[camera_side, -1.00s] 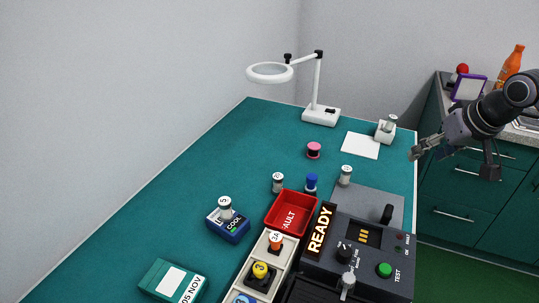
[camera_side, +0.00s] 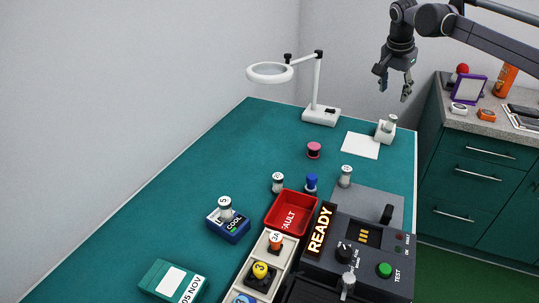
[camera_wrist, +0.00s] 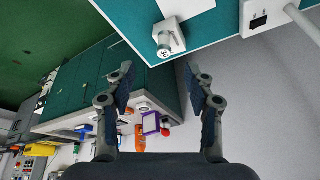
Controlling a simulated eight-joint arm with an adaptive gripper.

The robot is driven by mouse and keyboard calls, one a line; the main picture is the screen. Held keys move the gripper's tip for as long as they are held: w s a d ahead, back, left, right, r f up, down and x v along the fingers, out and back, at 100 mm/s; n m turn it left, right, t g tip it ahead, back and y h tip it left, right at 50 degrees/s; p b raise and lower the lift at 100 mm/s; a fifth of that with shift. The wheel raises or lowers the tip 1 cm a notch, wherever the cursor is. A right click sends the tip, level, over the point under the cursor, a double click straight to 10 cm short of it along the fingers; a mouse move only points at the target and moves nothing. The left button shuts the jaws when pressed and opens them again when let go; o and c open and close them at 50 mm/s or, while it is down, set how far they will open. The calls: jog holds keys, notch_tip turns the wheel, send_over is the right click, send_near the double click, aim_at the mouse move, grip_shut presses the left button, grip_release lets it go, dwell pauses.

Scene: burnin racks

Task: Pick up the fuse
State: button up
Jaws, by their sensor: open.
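My gripper (camera_side: 394,87) is open and empty, pointing down in the air above the table's far right corner. Its spread fingers also show in the wrist view (camera_wrist: 160,75). Several small grey cylinders with white numbered caps look like fuses. One stands in a white holder (camera_side: 384,134) at the far right edge, below my gripper; this cylinder (camera_side: 391,121) also shows in the wrist view (camera_wrist: 163,50). Others stand left of the red tray (camera_side: 278,184), right of it (camera_side: 345,177) and on a blue box (camera_side: 225,210). I cannot tell which one the task names.
A red FAULT tray (camera_side: 290,215) and a dark test unit (camera_side: 360,255) fill the near right. A magnifier lamp (camera_side: 318,85) stands at the back. The table's left middle is clear.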

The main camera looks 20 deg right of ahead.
aim_at(392, 117)
jog(key=shift+w+d+f+m+g+h, duration=0.2)
jog(key=shift+w+d+f+m, duration=0.5)
jog(key=shift+d+f, duration=1.15)
jog(key=shift+w+d+f+m+g+h, duration=0.2)
jog(key=shift+w+d+f+m, duration=0.45)
jog(key=shift+f, duration=2.35)
jog(key=shift+w+d+f+m+g+h, duration=0.15)
jog(key=shift+w+d+f+m, duration=0.3)
jog(key=shift+w+d+f, duration=1.35)
jog(key=shift+s+a+f, duration=0.25)
jog(key=shift+s+f, duration=0.05)
jog(key=shift+s, duration=0.15)
jog(key=shift+s+a+f, duration=0.2)
jog(key=shift+s+f, duration=0.1)
jog(key=shift+s, duration=0.15)
grip_shut()
